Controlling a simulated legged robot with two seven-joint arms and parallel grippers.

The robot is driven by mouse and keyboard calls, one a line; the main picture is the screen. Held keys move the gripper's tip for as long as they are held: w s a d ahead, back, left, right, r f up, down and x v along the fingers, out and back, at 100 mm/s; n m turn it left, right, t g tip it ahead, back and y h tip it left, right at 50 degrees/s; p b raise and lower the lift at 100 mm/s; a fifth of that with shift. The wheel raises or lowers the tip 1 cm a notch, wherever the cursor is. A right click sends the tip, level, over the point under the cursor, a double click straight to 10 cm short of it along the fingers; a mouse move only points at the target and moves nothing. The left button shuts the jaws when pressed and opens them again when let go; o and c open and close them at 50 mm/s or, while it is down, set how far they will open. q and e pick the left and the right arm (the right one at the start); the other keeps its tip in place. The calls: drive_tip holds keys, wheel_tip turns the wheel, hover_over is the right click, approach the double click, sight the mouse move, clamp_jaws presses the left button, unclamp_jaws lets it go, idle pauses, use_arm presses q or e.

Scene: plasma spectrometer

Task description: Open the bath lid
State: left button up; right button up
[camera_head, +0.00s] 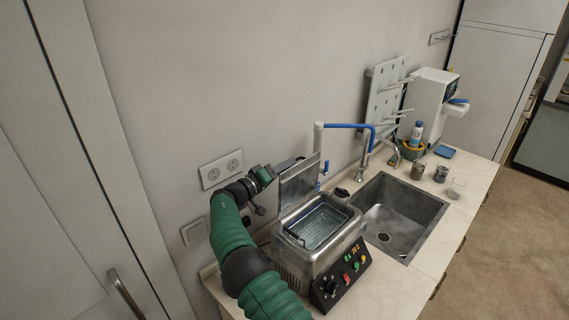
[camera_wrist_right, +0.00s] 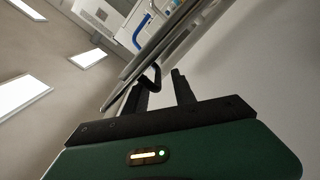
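The metal bath (camera_head: 322,232) stands on the counter with its top uncovered, showing a wire basket (camera_head: 322,226) inside. Its lid (camera_head: 300,183) stands raised, nearly upright, along the wall side of the bath. My right gripper (camera_head: 278,170) is behind the lid, near its upper left edge. In the right wrist view, the two black fingers (camera_wrist_right: 164,92) are apart. The lid's black handle (camera_wrist_right: 152,76) lies by the left finger, with a gap to the right one; whether it touches is unclear. The lid's edge (camera_wrist_right: 150,50) runs above the fingers. My left gripper is not in view.
A sink (camera_head: 400,215) with a tap (camera_head: 364,160) is right of the bath. A drying rack (camera_head: 384,95), a white instrument (camera_head: 428,100) and small beakers (camera_head: 441,172) stand farther back. Wall sockets (camera_head: 221,169) are close behind my right arm.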

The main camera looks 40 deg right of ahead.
drive_tip(key=shift+w+a, duration=0.1)
drive_tip(key=shift+a, duration=0.1)
drive_tip(key=shift+w+a, duration=0.1)
drive_tip(key=shift+a, duration=0.05)
drive_tip(key=shift+c, duration=0.9)
drive_tip(key=shift+a, duration=0.1)
drive_tip(key=c, duration=0.5)
drive_tip(key=shift+s, duration=0.2)
clamp_jaws()
